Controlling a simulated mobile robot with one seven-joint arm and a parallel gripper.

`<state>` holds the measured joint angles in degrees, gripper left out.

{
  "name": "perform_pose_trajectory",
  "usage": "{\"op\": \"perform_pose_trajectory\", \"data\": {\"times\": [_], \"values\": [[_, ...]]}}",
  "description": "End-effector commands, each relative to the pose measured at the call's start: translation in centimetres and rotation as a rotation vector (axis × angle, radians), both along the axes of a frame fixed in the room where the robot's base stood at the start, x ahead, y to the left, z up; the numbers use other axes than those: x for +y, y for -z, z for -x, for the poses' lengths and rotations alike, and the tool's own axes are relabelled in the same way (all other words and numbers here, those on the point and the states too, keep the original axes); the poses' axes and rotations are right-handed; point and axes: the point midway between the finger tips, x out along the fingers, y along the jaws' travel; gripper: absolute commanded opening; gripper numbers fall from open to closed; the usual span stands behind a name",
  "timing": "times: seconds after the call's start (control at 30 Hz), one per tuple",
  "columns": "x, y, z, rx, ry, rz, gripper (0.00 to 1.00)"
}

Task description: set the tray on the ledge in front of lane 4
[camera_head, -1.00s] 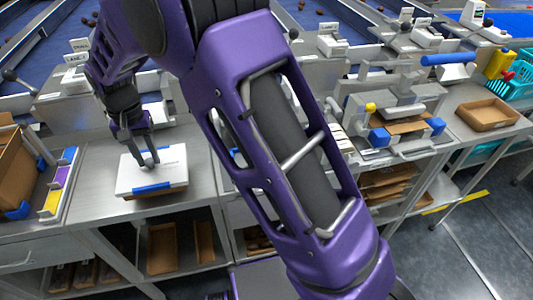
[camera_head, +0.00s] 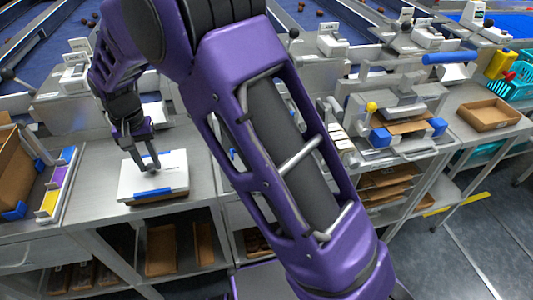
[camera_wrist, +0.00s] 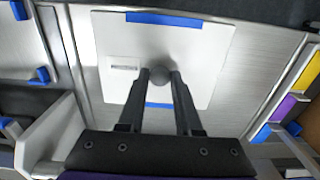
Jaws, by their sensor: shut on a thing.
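A brown tray (camera_head: 160,199) with a flat white cover (camera_head: 172,172) and blue edge strips is at the left bench, in front of the lanes. In the wrist view the white cover (camera_wrist: 110,85) fills the middle, with a round grey knob (camera_wrist: 157,75) on it. My gripper (camera_head: 149,166) points down over the cover. In the wrist view my gripper (camera_wrist: 159,80) has its fingers on either side of the knob, shut on it. I cannot tell whether the tray touches the bench. No lane number is readable.
A brown carton and a rack with purple and yellow strips (camera_head: 58,182) stand left of the tray. An empty brown tray (camera_head: 487,115) sits on the right bench. A machine with blue pads and a yellow knob (camera_head: 371,107) stands right of my arm. Brown trays lie on shelves below.

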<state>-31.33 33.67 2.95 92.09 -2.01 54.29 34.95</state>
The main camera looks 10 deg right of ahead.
Motion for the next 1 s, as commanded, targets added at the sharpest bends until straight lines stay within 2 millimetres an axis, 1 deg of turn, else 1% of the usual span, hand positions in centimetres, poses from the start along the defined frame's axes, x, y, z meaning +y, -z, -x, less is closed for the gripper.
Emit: {"op": "perform_pose_trajectory", "data": {"times": [0.47,0.5,0.67,0.9,1.0], "values": [[0.00,1.02,-0.01,0.000,0.000,0.000,0.00],[0.01,0.94,-0.01,-0.001,0.000,0.000,0.39],[0.01,0.92,-0.01,0.000,0.000,0.000,0.67],[0.00,0.93,0.00,0.000,0.000,0.000,0.68],[0.00,0.64,-0.01,0.000,0.000,0.000,0.68]]}}
